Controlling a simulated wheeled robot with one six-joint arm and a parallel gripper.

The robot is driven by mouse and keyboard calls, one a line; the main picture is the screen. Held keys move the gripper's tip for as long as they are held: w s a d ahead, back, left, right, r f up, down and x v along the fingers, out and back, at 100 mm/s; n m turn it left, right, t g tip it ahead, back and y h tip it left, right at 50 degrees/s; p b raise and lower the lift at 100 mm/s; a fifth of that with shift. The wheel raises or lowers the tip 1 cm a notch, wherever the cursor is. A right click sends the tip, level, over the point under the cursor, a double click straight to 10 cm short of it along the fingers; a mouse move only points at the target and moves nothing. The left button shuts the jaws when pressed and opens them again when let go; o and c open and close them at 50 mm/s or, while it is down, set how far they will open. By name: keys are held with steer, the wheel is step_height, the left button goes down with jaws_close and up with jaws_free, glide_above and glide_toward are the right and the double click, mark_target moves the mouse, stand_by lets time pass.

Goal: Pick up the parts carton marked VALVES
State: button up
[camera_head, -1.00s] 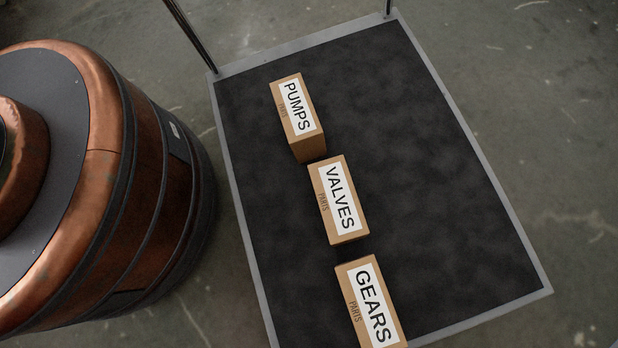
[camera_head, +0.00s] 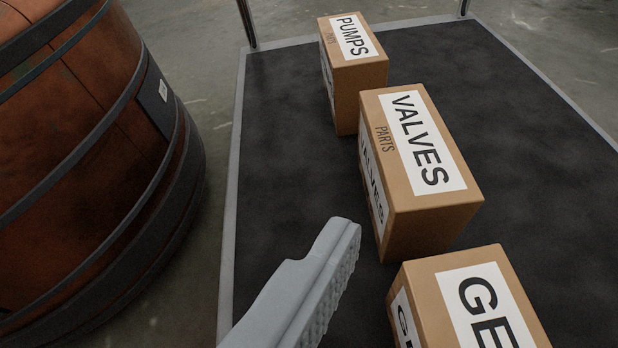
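The carton marked VALVES (camera_head: 430,165) is a brown box with a white label on its top and another on its left side. It stands on a dark platform (camera_head: 290,150), between two similar cartons. One grey finger of my gripper (camera_head: 318,272) shows at the bottom, left of and nearer than the VALVES carton. Its ridged pad faces right and is bare, with a gap to the cartons. The other finger is out of view. My gripper looks open and holds nothing visible.
The PUMPS carton (camera_head: 357,75) stands behind the VALVES carton. The GEARS carton (camera_head: 425,290) stands close in front, partly cut off. A copper-brown barrel-shaped body (camera_head: 90,170) with dark bands stands at left. Thin metal posts rise at the platform's far edge. The platform's right side is clear.

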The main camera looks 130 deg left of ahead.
step_height(320, 180, down, 3)
steer(key=s+g, duration=0.2)
steer(key=s, duration=0.1)
glide_toward(413, 144)
steer(key=x, duration=0.8)
steer(key=shift+a+f, duration=0.15)
steer(key=shift+a, duration=0.25)
steer(key=shift+y, duration=0.3)
steer(key=c, duration=2)
